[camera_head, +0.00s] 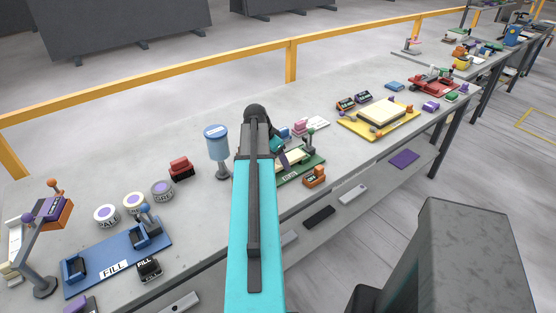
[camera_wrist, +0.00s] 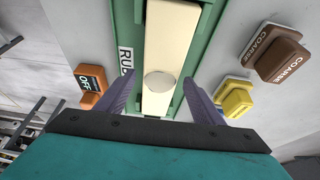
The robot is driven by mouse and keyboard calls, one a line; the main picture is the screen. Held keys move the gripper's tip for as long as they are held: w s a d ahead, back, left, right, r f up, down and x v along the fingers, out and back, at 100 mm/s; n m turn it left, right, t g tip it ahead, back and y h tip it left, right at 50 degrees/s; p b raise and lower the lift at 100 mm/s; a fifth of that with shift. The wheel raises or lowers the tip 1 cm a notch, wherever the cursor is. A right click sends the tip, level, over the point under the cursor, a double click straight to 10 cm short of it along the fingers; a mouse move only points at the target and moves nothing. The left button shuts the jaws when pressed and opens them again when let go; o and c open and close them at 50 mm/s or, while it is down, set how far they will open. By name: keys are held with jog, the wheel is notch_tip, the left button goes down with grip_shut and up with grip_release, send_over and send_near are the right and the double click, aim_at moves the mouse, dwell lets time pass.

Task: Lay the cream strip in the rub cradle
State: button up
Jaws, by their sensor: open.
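The rub cradle (camera_wrist: 130,15) is a green tray with a RUB label on its left side in the wrist view. In the head view the green cradle (camera_head: 314,162) is partly hidden behind my arm. The cream strip (camera_wrist: 172,40) lies lengthwise within the cradle, between its green side walls. A pale round disc or spot shows on it. The strip also shows in the head view (camera_head: 292,155). My gripper (camera_wrist: 161,82) is open, with its purple fingers on either side of the strip and nothing held. Whether the fingers touch the cradle cannot be told.
An orange OFF block (camera_wrist: 91,76) is left of the cradle. A brown COARSE block (camera_wrist: 276,56) and a yellow block (camera_wrist: 235,98) are to its right. In the head view, a blue canister (camera_head: 216,138) stands left of my arm and a yellow tray (camera_head: 360,127) lies right.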

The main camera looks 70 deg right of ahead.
jog(key=shift+r, duration=0.15)
jog(key=b+v, duration=0.2)
jog(key=v, duration=0.9)
jog(key=shift+a+r, duration=0.25)
jog(key=shift+r, duration=0.1)
jog(key=shift+w+r, duration=0.1)
jog(key=shift+w, duration=0.05)
dwell(0.5)
